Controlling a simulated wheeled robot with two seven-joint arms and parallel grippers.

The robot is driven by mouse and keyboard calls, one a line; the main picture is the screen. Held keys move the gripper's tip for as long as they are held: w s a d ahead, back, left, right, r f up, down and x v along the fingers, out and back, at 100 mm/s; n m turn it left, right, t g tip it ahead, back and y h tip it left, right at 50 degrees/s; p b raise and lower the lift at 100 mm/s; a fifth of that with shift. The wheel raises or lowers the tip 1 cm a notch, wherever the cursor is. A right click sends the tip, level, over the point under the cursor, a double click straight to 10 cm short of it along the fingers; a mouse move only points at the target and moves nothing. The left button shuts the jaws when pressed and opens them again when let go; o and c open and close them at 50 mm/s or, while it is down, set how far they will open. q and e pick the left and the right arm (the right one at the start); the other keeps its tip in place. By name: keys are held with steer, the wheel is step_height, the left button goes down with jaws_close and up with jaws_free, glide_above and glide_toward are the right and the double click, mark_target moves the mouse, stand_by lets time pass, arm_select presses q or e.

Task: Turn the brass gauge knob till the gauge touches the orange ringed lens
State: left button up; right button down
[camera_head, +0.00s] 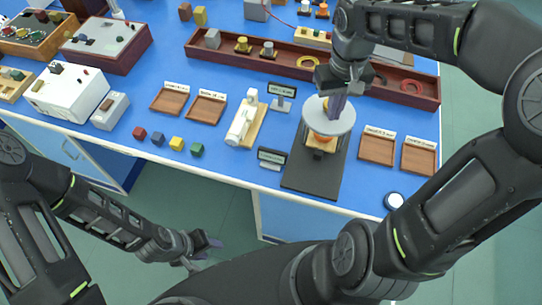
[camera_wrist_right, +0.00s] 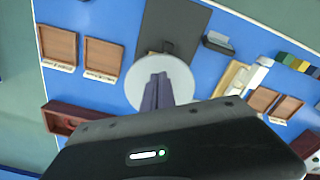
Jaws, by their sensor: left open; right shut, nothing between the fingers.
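A pale grey round disc (camera_head: 328,116) sits on top of an instrument on a dark base plate (camera_head: 312,178). Under the disc an orange part (camera_head: 320,140) shows, perhaps the orange ringed lens; most of it is hidden. I cannot make out the brass knob or the gauge tip. My right gripper (camera_head: 335,112) points down at the disc, shut and empty; I cannot tell if it touches. In the right wrist view its fingers (camera_wrist_right: 157,92) lie over the disc (camera_wrist_right: 172,72). My left gripper (camera_head: 206,246) is open and empty, low in front of the bench.
A white device on a wooden block (camera_head: 259,127) stands left of the instrument. Small signs (camera_head: 271,158) (camera_head: 282,91) and wooden trays (camera_head: 377,150) (camera_head: 206,109) are around it. A long dark red tray (camera_head: 300,72) lies behind. Colored cubes (camera_head: 176,143) sit near the front edge.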

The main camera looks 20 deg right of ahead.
arm_select(q)
steer(key=shift+r, duration=0.1)
step_height(320, 180, up, 4)
steer(key=p, duration=0.4)
steer(key=shift+r+p, duration=0.25)
steer(key=shift+p, duration=0.05)
arm_select(e)
step_height(320, 180, up, 6)
steer(key=shift+s+f, duration=0.1)
